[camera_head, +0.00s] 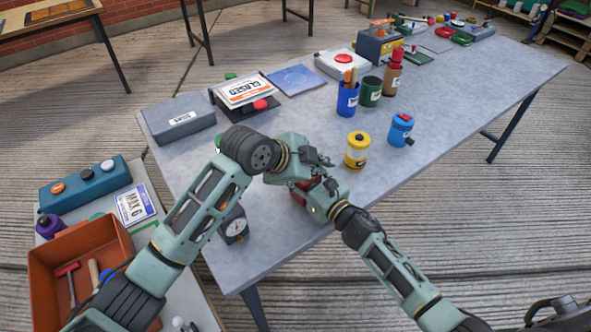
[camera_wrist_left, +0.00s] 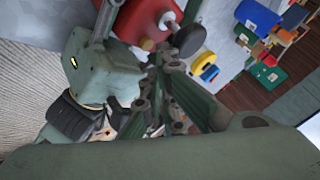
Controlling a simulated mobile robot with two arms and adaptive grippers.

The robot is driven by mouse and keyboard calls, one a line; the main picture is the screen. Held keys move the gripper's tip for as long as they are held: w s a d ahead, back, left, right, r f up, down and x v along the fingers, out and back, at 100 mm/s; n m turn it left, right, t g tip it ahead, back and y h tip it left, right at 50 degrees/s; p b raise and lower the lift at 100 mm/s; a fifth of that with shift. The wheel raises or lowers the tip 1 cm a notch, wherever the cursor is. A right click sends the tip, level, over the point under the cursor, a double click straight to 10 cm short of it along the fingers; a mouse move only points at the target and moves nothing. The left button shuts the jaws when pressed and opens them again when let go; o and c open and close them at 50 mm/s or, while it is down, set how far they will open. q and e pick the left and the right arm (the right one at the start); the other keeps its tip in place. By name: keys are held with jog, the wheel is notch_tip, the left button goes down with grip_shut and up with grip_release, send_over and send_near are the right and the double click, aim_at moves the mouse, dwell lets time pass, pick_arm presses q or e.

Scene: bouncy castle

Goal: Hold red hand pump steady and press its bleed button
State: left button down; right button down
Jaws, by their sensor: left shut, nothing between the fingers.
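The red hand pump (camera_head: 300,196) is mostly hidden behind my grippers near the table's front edge. In the left wrist view its red body (camera_wrist_left: 152,17) fills the top middle, with a dark round knob (camera_wrist_left: 189,39) and a small pale, red-ringed part (camera_wrist_left: 147,44) on it. My left gripper (camera_head: 318,162) is shut and empty close over the pump; its fingertips (camera_wrist_left: 155,62) show just below the small pale part, contact unclear. My right gripper (camera_head: 318,192) is at the pump's side, one finger (camera_wrist_left: 105,20) along the red body; its grip is hidden.
A yellow canister (camera_head: 357,152) and a blue one (camera_head: 400,130) stand right of my grippers. A dial gauge (camera_head: 233,225) stands by the front edge under my left arm. A grey box (camera_head: 179,120) and cups (camera_head: 347,100) are farther back. An orange bin (camera_head: 60,255) is at lower left.

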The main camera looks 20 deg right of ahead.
pick_arm(q)
notch_tip(320, 180, up, 6)
dwell(0.9)
dwell(0.4)
pick_arm(e)
jog(key=c, duration=0.8)
grip_release()
jog(key=shift+o, duration=0.2)
